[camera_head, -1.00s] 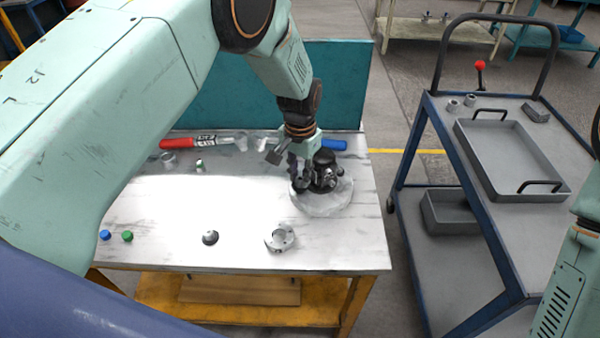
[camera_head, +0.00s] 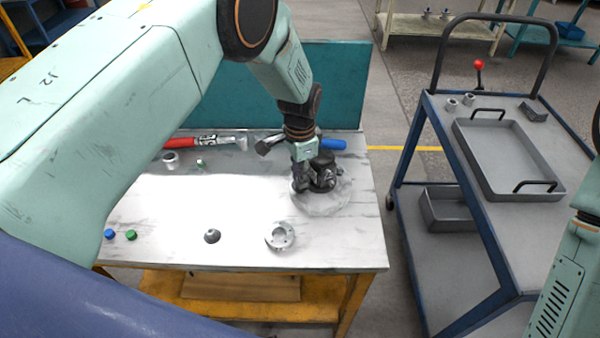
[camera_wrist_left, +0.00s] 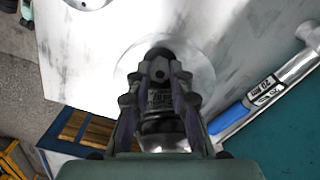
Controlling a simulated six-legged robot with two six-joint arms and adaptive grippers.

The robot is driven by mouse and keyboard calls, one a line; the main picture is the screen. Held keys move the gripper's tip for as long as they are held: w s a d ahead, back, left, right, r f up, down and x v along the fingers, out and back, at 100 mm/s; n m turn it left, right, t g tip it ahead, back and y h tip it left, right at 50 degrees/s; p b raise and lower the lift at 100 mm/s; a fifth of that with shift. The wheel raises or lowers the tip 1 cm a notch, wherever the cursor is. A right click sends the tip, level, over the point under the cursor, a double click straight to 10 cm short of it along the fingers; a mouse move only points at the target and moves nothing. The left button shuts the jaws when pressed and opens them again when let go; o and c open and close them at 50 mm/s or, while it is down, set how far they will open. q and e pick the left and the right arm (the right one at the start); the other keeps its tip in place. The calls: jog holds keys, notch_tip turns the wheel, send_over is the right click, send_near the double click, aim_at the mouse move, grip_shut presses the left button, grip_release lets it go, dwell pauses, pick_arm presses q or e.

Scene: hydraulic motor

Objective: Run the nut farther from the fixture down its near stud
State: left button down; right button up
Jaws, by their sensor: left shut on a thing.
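A dark motor-like assembly (camera_head: 323,172) stands on a pale round disc (camera_head: 340,203) at the right of the table. My left gripper (camera_head: 301,186) points down at the left side of this assembly, fingers shut. In the left wrist view my left gripper (camera_wrist_left: 158,100) has both fingers close together around the dark assembly, with a grey labelled part between them. The nut held in the fingertips and its stud are hidden by the fingers. The other nut cannot be made out. My right gripper is out of view.
Behind the gripper lies a blue-handled tool (camera_head: 333,144); a red-handled one (camera_head: 195,142) lies to its left. A flanged metal part (camera_head: 280,236), a grey dome (camera_head: 211,236) and blue and green caps (camera_head: 130,235) lie at the front. A cart (camera_head: 470,190) with a tray stands right.

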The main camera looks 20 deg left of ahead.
pick_arm(q)
jog(key=shift+r+m+p, duration=0.1)
jog(key=shift+m+p, duration=0.25)
jog(key=shift+m, duration=1.75)
jog(key=c, duration=1.4)
grip_release()
jog(key=shift+c, duration=0.2)
jog(key=shift+f, duration=0.2)
jog(key=n, duration=0.5)
jog(key=shift+n+b, duration=0.35)
jog(key=shift+n, duration=0.05)
jog(key=n, duration=0.4)
jog(key=shift+n+b, duration=0.3)
